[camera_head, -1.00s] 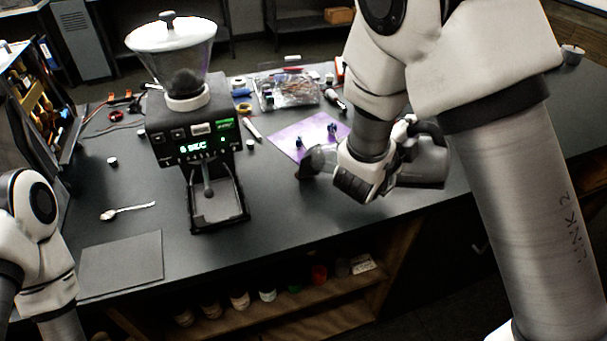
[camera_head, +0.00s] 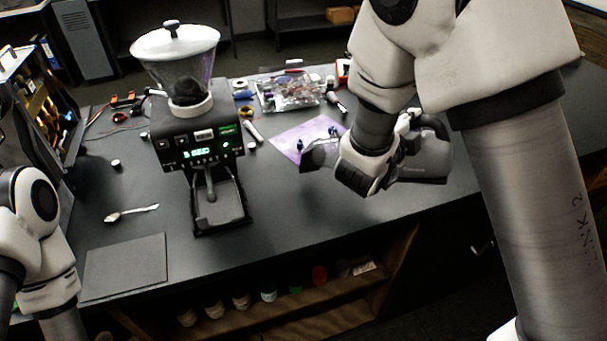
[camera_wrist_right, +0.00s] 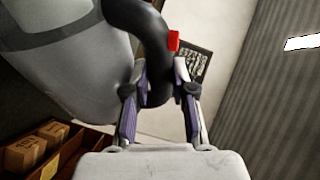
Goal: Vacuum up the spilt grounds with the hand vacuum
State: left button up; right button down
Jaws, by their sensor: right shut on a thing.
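The hand vacuum (camera_head: 428,162) is dark grey, with a nozzle (camera_head: 318,153) pointing left. It is held above the right part of the worktop (camera_head: 270,215). My right gripper (camera_head: 399,140) is shut on its handle; in the right wrist view the gripper (camera_wrist_right: 160,88) closes on the dark curved handle (camera_wrist_right: 150,30), beside the vacuum's grey body (camera_wrist_right: 72,65). I cannot make out spilt grounds on the worktop. The area behind the vacuum and right arm is hidden. Of my left arm, links show at the left edge; its gripper is out of view.
A grinder (camera_head: 200,140) with a clear hopper stands left of the nozzle. A purple mat (camera_head: 290,138) with small blue parts lies behind the nozzle. A spoon (camera_head: 130,213) and a dark flat pad (camera_head: 125,266) lie at the left. The worktop front between grinder and vacuum is clear.

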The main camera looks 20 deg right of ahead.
notch_tip(320, 180, up, 5)
jog(key=p, duration=0.2)
jog(key=shift+r+p, duration=0.15)
jog(key=shift+p, duration=0.25)
